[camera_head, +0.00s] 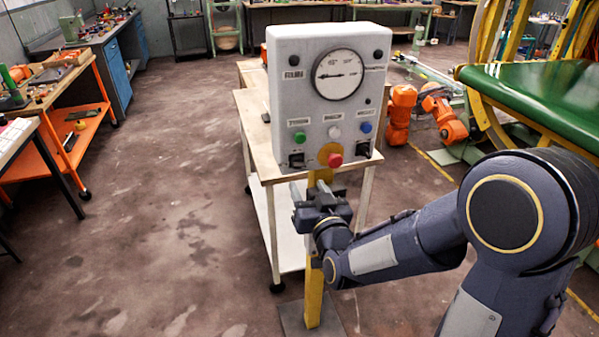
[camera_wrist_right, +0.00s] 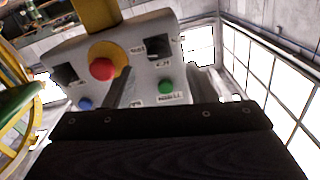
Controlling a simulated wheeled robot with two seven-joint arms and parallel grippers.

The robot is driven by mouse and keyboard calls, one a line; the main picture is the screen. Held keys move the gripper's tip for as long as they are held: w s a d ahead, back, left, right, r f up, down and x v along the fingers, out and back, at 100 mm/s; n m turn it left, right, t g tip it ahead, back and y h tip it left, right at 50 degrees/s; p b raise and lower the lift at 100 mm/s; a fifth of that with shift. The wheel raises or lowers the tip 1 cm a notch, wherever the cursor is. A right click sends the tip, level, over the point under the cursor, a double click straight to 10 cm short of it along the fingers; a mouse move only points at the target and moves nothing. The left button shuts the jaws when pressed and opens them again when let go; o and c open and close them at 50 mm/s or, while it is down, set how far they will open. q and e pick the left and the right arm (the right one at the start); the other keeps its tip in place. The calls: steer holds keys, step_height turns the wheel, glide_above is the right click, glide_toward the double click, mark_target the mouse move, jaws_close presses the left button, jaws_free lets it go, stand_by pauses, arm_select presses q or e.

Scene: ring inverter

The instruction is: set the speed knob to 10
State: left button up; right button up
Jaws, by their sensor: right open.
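The grey-white control box (camera_head: 290,100) carries a round dial (camera_head: 338,75) whose needle points left; its figures are too small to read. Two black knobs sit low on the face, a left one (camera_head: 297,159) and a right one (camera_head: 363,149); I cannot tell which is the speed knob. In the upside-down right wrist view the left knob (camera_wrist_right: 160,47) is near the green button, and the right knob (camera_wrist_right: 65,73) near the blue one. My right gripper (camera_head: 308,190) is open and empty, below and in front of the box's left half. My left gripper is out of view.
A red button (camera_head: 335,160) on a yellow disc sits between the knobs. Green (camera_head: 299,138), white (camera_head: 334,132) and blue (camera_head: 366,127) buttons are above. The box stands on a wooden-topped cart (camera_head: 257,133). A yellow post (camera_head: 314,295) stands in front. Floor to the left is clear.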

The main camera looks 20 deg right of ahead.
mark_target(301, 172)
steer(key=w+p, duration=0.1)
steer(key=w, duration=0.6)
steer(key=shift+w, duration=0.1)
steer(key=c, duration=1)
